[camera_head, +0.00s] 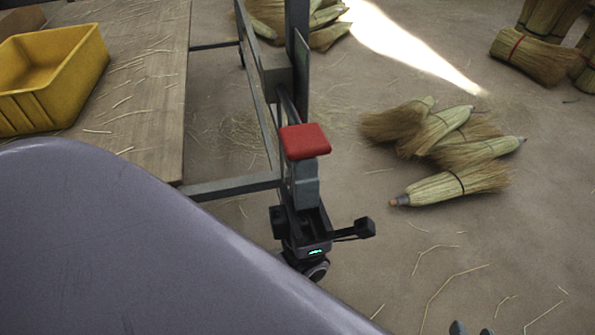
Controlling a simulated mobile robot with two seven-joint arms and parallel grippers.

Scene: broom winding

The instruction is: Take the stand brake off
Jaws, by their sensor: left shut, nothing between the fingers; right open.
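The stand is a grey metal frame with an upright post (297,40) and low bars (232,186). A red pad (305,141), which looks like the brake's pedal or handle, sits at its near end. My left gripper (305,185) is just in front of and below the red pad, shut, with nothing held. Its fingertips are close to the pad; I cannot tell whether they touch it. My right gripper (472,329) shows only two separated fingertips at the bottom edge, open and empty. The lower part of the stand is hidden behind my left gripper.
A wooden tabletop (150,95) strewn with straw carries a yellow bin (55,75) at the left. Several brooms (455,187) lie on the floor at right, with more bundles behind (530,57). A large smooth grey shape hides the lower left. The floor at lower right is mostly clear.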

